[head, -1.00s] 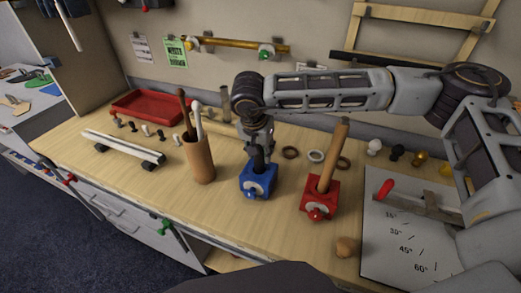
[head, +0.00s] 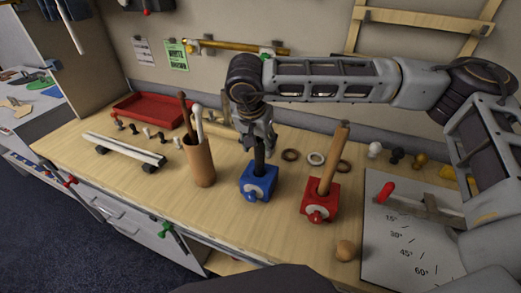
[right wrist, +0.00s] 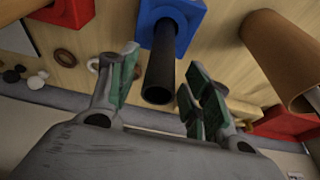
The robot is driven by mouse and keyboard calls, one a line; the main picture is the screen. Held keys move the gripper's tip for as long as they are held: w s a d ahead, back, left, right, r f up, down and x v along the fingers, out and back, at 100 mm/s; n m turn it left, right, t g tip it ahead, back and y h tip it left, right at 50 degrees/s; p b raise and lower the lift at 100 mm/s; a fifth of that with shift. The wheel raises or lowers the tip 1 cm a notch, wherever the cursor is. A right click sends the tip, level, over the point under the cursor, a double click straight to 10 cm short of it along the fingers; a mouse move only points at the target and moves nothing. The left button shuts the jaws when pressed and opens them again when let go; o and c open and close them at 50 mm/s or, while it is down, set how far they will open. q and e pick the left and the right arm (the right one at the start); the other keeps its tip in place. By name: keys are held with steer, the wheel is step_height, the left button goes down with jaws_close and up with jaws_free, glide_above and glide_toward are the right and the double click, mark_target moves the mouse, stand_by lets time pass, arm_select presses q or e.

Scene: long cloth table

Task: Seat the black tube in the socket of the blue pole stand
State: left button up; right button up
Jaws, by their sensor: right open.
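The blue pole stand (head: 258,184) sits on the table with a round light knob on its front. The black tube (head: 259,158) stands nearly upright with its lower end inside the stand's socket. How deep it sits is hidden. In the right wrist view the tube (right wrist: 160,72) rises from the blue stand (right wrist: 183,20), with its hollow end toward the camera. My right gripper (right wrist: 158,92) is open, its green-padded fingers on both sides of the tube's end and apart from it. In the head view this gripper (head: 259,137) is just above the tube's top. My left gripper is not in view.
A red stand (head: 319,208) with a tilted wooden pole (head: 334,160) is right of the blue one. A brown holder (head: 200,165) with sticks stands to the left. Rings (head: 315,158) lie behind. An angle board (head: 395,245) lies at the right.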

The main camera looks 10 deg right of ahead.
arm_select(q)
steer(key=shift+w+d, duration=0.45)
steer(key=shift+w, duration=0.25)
arm_select(e)
steer(key=v, duration=0.7)
steer(key=shift+r, duration=0.2)
steer(key=shift+s, duration=0.1)
